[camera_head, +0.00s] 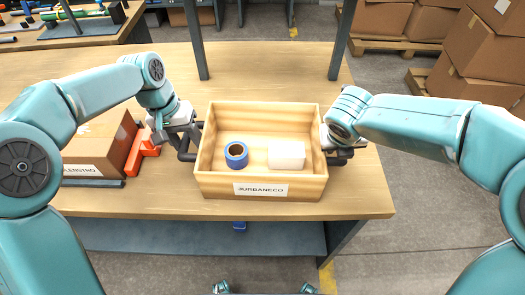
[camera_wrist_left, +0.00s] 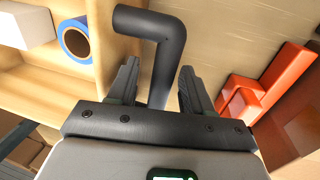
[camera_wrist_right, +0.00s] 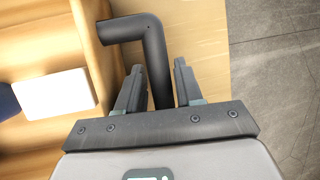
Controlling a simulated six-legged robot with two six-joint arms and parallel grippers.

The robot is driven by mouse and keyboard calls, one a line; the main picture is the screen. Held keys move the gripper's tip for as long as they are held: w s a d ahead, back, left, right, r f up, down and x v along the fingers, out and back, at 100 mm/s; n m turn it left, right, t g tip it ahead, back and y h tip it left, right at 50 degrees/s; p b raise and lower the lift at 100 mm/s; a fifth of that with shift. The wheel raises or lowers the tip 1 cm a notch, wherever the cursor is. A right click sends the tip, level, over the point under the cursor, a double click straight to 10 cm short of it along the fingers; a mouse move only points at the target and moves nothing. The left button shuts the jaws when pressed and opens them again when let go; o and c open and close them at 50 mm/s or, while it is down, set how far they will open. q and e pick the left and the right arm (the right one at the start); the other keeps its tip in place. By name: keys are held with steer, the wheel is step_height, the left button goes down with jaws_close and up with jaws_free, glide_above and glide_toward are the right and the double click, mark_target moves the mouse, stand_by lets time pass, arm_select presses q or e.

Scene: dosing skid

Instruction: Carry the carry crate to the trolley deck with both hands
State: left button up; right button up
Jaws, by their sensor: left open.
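The carry crate (camera_head: 262,187), a light wooden open box with a white label, stands on the wooden workbench near its front edge. It holds a blue tape roll (camera_head: 236,155) and a white block (camera_head: 286,155). A dark handle sticks out on each side. My left gripper (camera_head: 187,132) is open, with the left handle (camera_wrist_left: 160,45) between its fingers. My right gripper (camera_head: 338,146) is at the right handle (camera_wrist_right: 150,40), which lies between its fingers; whether they press on it I cannot tell. I cannot make out the trolley deck in any view.
A cardboard box (camera_head: 95,150) and a red-orange object (camera_head: 142,150) sit left of the crate. Two grey posts (camera_head: 195,40) rise behind it. Stacked cartons (camera_head: 470,55) on pallets stand at the back right. Grey floor (camera_head: 400,235) is open right of the workbench (camera_head: 270,70).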

arm_select(q)
steer(key=c, duration=0.5)
arm_select(e)
steer(key=c, duration=0.5)
arm_select(q)
jaws_close()
arm_select(e)
jaws_close()
arm_select(q)
steer(key=shift+w+r, duration=0.1)
arm_select(e)
steer(key=shift+w+r, duration=0.1)
